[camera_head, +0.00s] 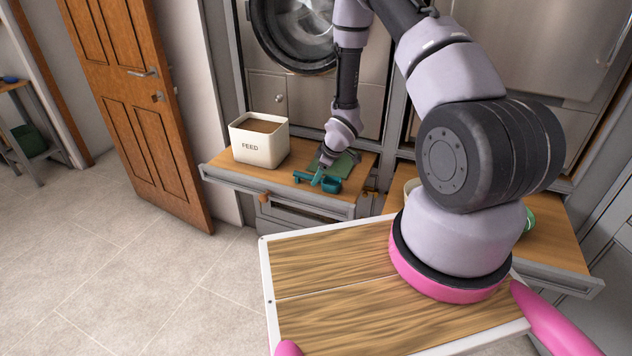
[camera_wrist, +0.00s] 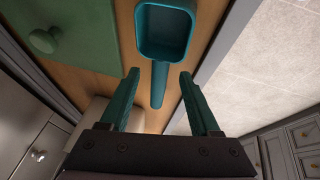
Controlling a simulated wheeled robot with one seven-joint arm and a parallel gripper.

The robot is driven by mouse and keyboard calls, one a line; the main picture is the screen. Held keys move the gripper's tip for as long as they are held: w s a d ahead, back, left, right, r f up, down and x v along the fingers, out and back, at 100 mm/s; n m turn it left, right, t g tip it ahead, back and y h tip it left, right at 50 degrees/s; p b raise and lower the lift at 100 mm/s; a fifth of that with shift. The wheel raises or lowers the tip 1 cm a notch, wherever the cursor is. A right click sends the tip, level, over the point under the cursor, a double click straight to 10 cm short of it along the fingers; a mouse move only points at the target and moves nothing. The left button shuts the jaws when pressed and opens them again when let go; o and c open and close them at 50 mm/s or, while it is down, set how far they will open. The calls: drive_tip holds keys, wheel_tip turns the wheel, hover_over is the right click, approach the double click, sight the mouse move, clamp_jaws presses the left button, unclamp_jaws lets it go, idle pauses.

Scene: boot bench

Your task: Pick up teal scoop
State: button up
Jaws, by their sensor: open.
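The teal scoop (camera_head: 330,184) lies on the wooden bench top near its front edge. In the wrist view the scoop (camera_wrist: 166,32) shows its square, hollow bowl at the top and its handle pointing down toward my gripper. My gripper (camera_wrist: 158,74) is open, with one teal finger on each side of the handle's line. The handle's end sits between the fingers in the picture, with gaps on both sides. I cannot tell the height of the fingers over it. In the head view my gripper (camera_head: 316,176) is small and close to the scoop.
A cream FEED box (camera_head: 259,141) stands left of the scoop. A green board-like thing with a knob (camera_wrist: 62,38) lies beside the scoop; it also shows in the head view (camera_head: 343,163). The bench's front edge (camera_head: 280,203) is close. A wooden door (camera_head: 140,105) stands at left, with clear floor before it.

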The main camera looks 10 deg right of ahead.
drive_tip(key=shift+x, duration=1.1)
clamp_jaws()
wheel_tip(320, 180, up, 10)
